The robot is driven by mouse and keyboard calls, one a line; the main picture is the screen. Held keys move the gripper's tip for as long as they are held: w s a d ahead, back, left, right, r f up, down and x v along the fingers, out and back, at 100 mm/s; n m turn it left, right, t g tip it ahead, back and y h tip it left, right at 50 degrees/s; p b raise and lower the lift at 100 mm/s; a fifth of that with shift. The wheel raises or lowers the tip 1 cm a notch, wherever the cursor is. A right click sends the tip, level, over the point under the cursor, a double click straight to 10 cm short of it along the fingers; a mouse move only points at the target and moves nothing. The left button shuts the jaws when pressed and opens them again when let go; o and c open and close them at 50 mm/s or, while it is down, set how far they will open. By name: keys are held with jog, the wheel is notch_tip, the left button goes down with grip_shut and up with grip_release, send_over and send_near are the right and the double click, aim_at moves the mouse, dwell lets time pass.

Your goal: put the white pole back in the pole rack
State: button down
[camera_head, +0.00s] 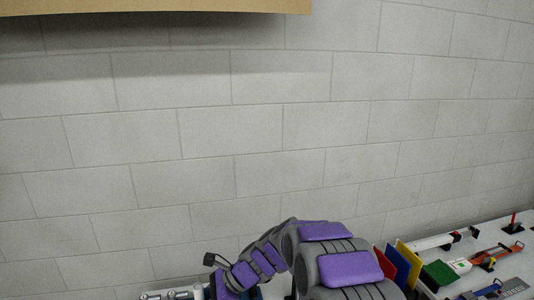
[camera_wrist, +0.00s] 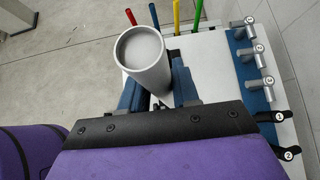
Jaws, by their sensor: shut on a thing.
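In the wrist view, my gripper (camera_wrist: 157,80) is shut on the white pole (camera_wrist: 144,57), with a dark blue finger on each side. The pole is a pale grey-white cylinder, its round end facing the camera; its far end is hidden. Beyond it stand several thin coloured poles: red (camera_wrist: 131,17), blue (camera_wrist: 154,16), yellow (camera_wrist: 177,15) and green (camera_wrist: 200,16). Their lower ends are mostly hidden, and I cannot tell whether they stand in the pole rack.
A white tabletop (camera_wrist: 208,60) lies below the gripper. At its right, a blue strip (camera_wrist: 243,70) carries several grey, numbered pegs (camera_wrist: 250,53). A block wall (camera_head: 250,130) rises behind.

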aim_at(197, 287)
jog(key=shift+r+p, duration=3.1)
jog(key=shift+r, duration=0.7)
jog(key=shift+f, duration=0.15)
